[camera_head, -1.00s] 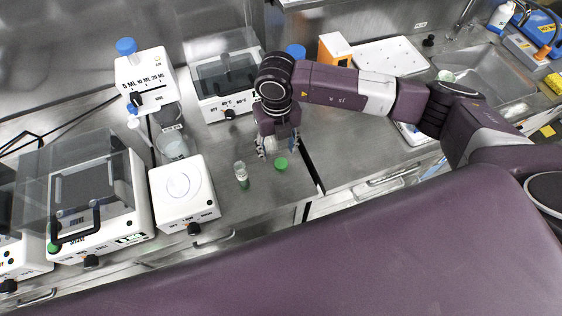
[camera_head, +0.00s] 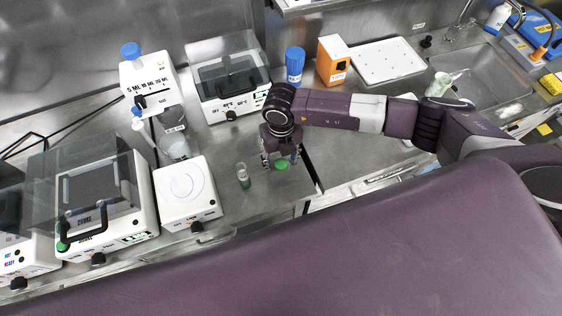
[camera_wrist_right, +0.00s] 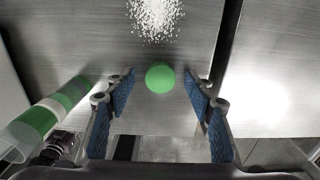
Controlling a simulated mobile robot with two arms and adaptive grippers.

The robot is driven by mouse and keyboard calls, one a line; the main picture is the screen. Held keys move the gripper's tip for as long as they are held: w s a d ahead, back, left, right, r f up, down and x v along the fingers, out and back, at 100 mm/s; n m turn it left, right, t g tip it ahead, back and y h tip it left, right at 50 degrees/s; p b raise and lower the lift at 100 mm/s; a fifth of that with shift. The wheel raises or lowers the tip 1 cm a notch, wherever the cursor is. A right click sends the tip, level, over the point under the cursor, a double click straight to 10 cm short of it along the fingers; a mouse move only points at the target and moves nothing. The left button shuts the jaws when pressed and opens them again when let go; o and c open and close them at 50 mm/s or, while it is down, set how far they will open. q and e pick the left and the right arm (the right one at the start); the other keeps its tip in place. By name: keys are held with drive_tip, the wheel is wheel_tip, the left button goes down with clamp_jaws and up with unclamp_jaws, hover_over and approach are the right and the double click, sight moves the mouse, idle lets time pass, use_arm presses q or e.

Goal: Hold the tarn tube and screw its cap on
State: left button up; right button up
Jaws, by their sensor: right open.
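A clear tube with green contents or bands (camera_head: 244,176) stands upright and uncapped on the steel bench in the head view; it shows at the left in the right wrist view (camera_wrist_right: 42,118). I cannot read a name on it. A round green cap (camera_head: 281,165) lies on the bench to its right. My right gripper (camera_head: 279,159) is open over the cap, pointing down. In the right wrist view the cap (camera_wrist_right: 160,77) appears between the two blue-padded fingertips, with gaps on both sides. My left gripper is not in view.
White granules (camera_wrist_right: 155,17) lie on the bench beyond the cap. A white balance (camera_head: 187,190) stands left of the tube. A heater box (camera_head: 229,88) and blue-capped bottle (camera_head: 295,66) stand behind. A dark bench gap (camera_head: 313,172) runs right of the cap.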

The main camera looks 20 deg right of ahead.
sight(281, 163)
drive_tip(key=c, duration=0.8)
drive_tip(key=shift+c, duration=0.2)
use_arm(q)
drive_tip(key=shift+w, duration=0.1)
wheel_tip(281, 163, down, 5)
drive_tip(key=b, duration=0.5)
use_arm(e)
wheel_tip(281, 163, up, 20)
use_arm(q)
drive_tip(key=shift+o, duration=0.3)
